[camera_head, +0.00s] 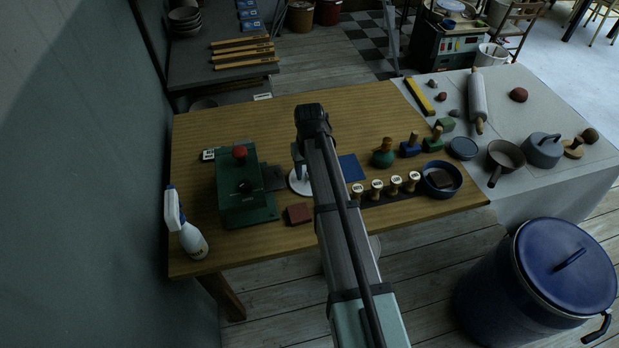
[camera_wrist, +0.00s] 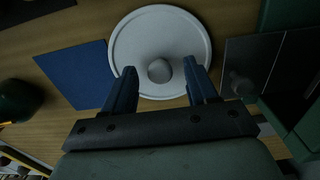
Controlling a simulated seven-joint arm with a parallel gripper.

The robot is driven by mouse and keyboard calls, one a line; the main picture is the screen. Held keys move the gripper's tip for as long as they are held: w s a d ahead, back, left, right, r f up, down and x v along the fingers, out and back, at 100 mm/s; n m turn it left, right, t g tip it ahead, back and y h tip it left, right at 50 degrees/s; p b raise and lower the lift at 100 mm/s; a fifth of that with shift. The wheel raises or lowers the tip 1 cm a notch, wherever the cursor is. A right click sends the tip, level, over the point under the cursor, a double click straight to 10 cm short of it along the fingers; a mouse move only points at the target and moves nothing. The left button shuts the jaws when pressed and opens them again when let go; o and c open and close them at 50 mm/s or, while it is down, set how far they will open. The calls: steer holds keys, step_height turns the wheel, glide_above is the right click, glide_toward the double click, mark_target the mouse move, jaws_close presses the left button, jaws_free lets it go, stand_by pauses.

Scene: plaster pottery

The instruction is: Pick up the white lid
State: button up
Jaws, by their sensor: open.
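The white lid (camera_wrist: 160,28) is a round disc with a raised rim and a round knob (camera_wrist: 159,70) at its middle. It lies flat on the wooden table. In the head view the lid (camera_head: 298,186) shows only in part, with my arm hiding its right side. My gripper (camera_wrist: 160,78) is over the lid in the wrist view, with its two blue fingers open on either side of the knob. I cannot tell whether the fingers touch the lid or the knob. In the head view my arm hides most of the gripper.
A blue square sheet (camera_head: 350,168) lies right of the lid. A green box device with a red knob (camera_head: 240,152) and a dark red block (camera_head: 298,214) stand left. Wooden-handled stamps (camera_head: 377,189) and a dark blue bowl (camera_head: 441,192) are right. The table's back area (camera_head: 260,120) is clear.

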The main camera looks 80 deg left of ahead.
jaws_close()
stand_by(0.5)
